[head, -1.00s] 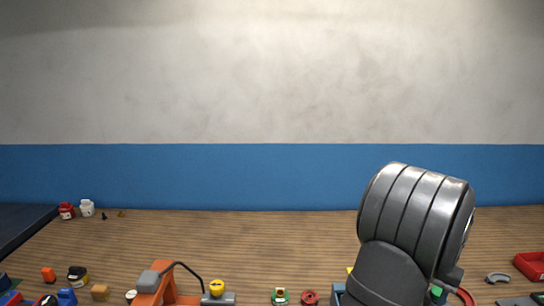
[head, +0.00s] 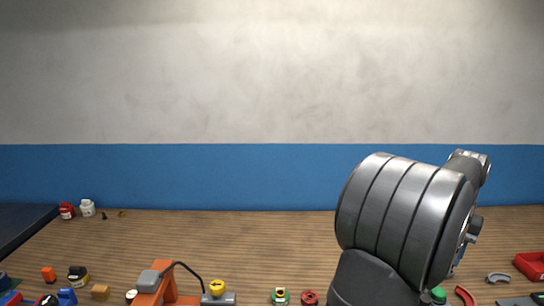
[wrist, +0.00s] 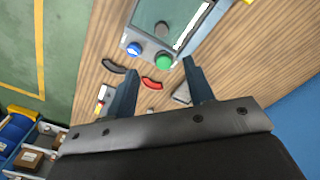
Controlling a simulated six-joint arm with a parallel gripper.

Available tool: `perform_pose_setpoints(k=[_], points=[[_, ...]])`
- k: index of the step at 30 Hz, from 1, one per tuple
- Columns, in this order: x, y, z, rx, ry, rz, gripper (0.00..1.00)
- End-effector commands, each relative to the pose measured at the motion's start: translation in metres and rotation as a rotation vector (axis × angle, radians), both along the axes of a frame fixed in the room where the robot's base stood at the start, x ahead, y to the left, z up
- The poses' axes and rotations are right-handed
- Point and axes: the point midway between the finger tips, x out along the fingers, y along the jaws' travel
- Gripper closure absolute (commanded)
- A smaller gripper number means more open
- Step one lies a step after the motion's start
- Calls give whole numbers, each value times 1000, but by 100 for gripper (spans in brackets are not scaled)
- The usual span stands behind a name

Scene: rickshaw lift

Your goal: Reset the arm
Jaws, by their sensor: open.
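My gripper (wrist: 160,66) is open in the wrist view, its two dark fingers apart with nothing held between them. It points down over the wooden worktop (wrist: 235,75). A grey box (wrist: 149,45) with a screen, a blue button (wrist: 134,48) and a green button (wrist: 163,61) lies just beyond the fingertips. In the head view my bulky grey arm stands at the right and covers part of the bench; I cannot make out the fingers there.
An orange device (head: 154,284) with a black hose stands at the front of the bench. Small parts lie at the front left, and a red tray (head: 530,264) at the right. Bins with boxes (wrist: 30,150) show in the wrist view's lower left.

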Motion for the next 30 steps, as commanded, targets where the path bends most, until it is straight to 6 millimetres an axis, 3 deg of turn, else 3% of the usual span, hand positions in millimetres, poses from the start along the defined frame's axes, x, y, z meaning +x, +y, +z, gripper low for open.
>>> perform_pose_setpoints(k=[23, 30], points=[[0, 2, -158, 4, 3, 1, 52], [1, 54, -153, 2, 1, 5, 52]])
